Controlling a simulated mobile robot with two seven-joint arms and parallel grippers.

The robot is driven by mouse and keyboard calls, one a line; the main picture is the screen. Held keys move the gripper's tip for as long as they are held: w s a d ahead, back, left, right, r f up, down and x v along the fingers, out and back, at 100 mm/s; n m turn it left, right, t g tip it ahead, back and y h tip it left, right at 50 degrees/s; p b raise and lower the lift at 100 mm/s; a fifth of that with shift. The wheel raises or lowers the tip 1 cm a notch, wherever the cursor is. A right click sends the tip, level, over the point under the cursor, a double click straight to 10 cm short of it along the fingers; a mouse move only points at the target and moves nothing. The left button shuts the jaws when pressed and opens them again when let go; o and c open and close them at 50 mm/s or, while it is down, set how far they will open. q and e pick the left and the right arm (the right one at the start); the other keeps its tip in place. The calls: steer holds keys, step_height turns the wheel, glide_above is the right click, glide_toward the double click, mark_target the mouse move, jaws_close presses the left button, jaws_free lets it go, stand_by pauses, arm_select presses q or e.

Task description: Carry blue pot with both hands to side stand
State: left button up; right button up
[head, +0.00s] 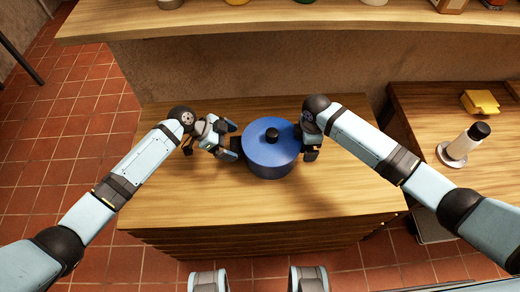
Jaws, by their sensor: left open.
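The blue pot (268,158) stands upright on the wooden counter, with its blue lid and black knob on. My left gripper (232,142) is open at the pot's left side, with its fingers on either side of a dark side handle, close to the pot wall. My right gripper (310,150) is at the pot's right side; its wrist covers the handle there, and I cannot tell whether its fingers are open or shut. A wooden side stand (425,112) is at the right, apart from the counter.
The counter (190,200) is otherwise clear. A shelf (200,22) with several items runs across the back.

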arm_select(q)
steer(key=v, duration=1)
arm_select(e)
step_height(320, 180, up, 12)
arm_select(q)
steer(key=shift+s, duration=0.2)
arm_select(e)
steer(key=shift+s, duration=0.15)
